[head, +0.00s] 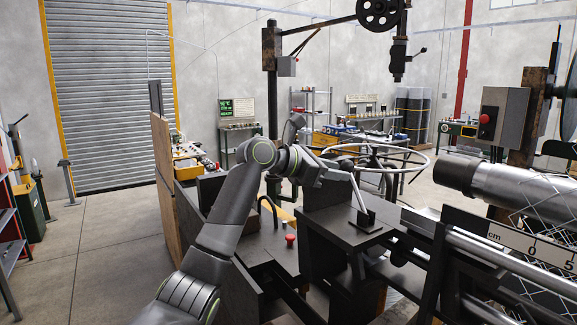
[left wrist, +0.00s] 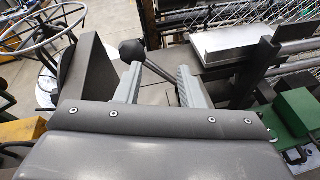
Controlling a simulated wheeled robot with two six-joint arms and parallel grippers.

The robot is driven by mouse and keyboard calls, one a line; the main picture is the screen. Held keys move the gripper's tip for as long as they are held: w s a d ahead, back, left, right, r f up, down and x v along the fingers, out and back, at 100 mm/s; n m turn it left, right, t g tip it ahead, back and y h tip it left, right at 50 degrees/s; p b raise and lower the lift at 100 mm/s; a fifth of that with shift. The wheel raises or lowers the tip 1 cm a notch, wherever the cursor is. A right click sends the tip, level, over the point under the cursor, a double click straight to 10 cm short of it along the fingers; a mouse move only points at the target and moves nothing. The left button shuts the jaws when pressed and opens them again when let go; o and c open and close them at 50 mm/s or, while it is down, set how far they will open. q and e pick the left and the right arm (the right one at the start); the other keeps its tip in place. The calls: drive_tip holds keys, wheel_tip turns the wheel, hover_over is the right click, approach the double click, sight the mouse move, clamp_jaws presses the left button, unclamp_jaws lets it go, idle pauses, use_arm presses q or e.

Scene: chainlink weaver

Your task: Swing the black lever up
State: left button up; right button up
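The lever (head: 358,194) is a thin rod rising from a dark base plate (head: 350,228) on the machine, tilted to the left in the head view. Its top end is beside my left gripper (head: 341,176). In the left wrist view its round black knob (left wrist: 132,53) lies just beyond the left finger, and the rod slants down across the gap towards the right finger. The fingers of the left gripper (left wrist: 157,78) stand apart, and I see no firm grip on the lever. My right gripper is in neither view.
A large ring-shaped wheel (head: 400,170) stands behind the lever. A red button (head: 290,240) sits on the machine to the left. A roller (head: 500,185) with wire mesh and a ruler (head: 535,248) are at the right. Open floor lies at the left.

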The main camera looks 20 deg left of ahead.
use_arm(q)
drive_tip(key=a+f+v, duration=0.1)
drive_tip(key=v, duration=0.9)
drive_tip(key=shift+a, duration=0.3)
idle(0.4)
drive_tip(key=shift+w+r, duration=0.1)
drive_tip(key=b+v, duration=0.8)
drive_tip(key=v, duration=0.9)
drive_tip(key=shift+a+r, duration=0.1)
drive_tip(key=shift+a, duration=0.05)
